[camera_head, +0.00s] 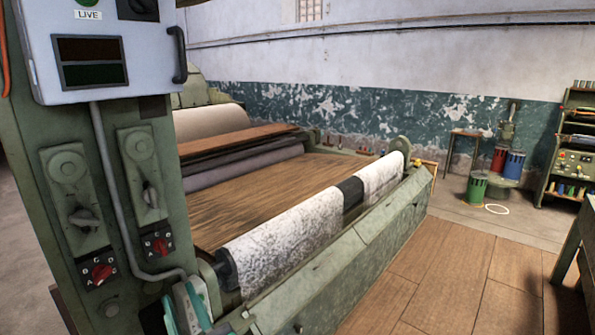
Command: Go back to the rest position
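My gripper and arm do not show clearly in the head view. A large green machine (400,210) with rollers fills the left and middle. Its control panel (110,60) has a "LIVE" label, two dark displays and a black handle. Below it, two levers (85,215) and two red rotary knobs (103,272) are mounted on the green column. A grey conduit runs down to a small teal and white part (188,305) at the bottom edge, which is cut off and hard to make out.
A speckled white roller (285,240) with a dark band lies along the machine's front. Plank flooring (450,275) is clear at lower right. Green, red and blue drums (477,190), a white ring (497,209) and a shelf unit (575,150) stand back right. A bench edge (575,235) juts in right.

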